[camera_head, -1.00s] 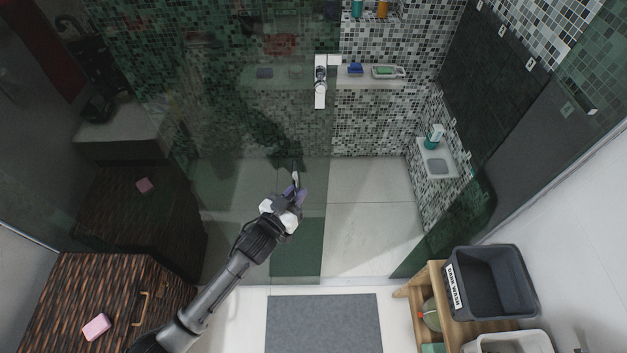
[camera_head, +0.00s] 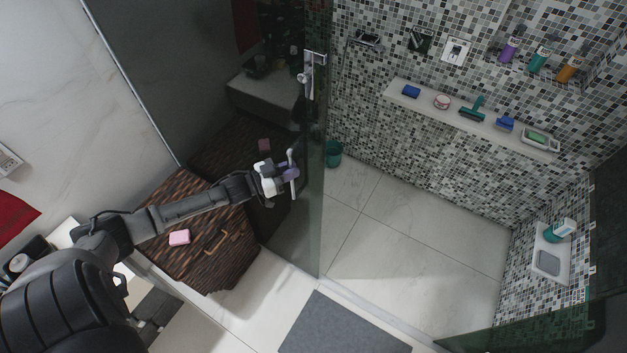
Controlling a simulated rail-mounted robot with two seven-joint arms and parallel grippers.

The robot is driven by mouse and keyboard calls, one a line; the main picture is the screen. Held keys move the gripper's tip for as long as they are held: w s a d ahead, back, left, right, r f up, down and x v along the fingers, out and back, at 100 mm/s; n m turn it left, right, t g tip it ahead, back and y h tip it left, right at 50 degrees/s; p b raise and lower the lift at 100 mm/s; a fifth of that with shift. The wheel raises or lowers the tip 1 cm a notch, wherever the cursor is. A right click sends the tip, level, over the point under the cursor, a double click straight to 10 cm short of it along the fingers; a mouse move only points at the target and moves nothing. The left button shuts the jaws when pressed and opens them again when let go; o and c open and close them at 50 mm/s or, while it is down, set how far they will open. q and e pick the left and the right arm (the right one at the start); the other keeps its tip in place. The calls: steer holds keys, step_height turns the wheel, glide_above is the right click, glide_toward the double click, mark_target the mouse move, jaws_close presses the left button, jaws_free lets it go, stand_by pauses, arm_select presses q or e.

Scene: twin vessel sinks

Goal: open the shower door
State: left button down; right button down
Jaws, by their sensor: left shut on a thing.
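The shower door (camera_head: 285,235) is a dark glass panel on the left of the opening, its near vertical edge facing me. A white and metal fitting (camera_head: 314,75) sits high near that edge. My left gripper (camera_head: 290,172) is at the glass near the same edge, well below the fitting. It is shut on a small pale upright part of the door; its fingers hide much of it, so I cannot tell its exact shape. My right gripper is not in view.
The shower floor (camera_head: 410,240) right of the door is clear. A grey mat (camera_head: 340,328) lies in front. A woven-look cabinet (camera_head: 215,265) with a pink block (camera_head: 179,238) stands below my left arm. A glass panel (camera_head: 545,335) is at lower right. A shelf (camera_head: 455,117) holds several items.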

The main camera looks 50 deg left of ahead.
arm_select(q)
steer(key=shift+s+a, duration=0.2)
steer(key=shift+a, duration=0.55)
steer(key=shift+s+a, duration=0.2)
steer(key=shift+a, duration=0.55)
steer(key=shift+s+a, duration=0.2)
steer(key=shift+a, duration=0.55)
steer(key=shift+f, duration=0.1)
steer(key=c, duration=1.1)
jaws_free()
steer(key=v, duration=1.3)
steer(key=shift+s+b, duration=0.4)
steer(key=shift+b, duration=0.05)
steer(key=shift+a, duration=0.1)
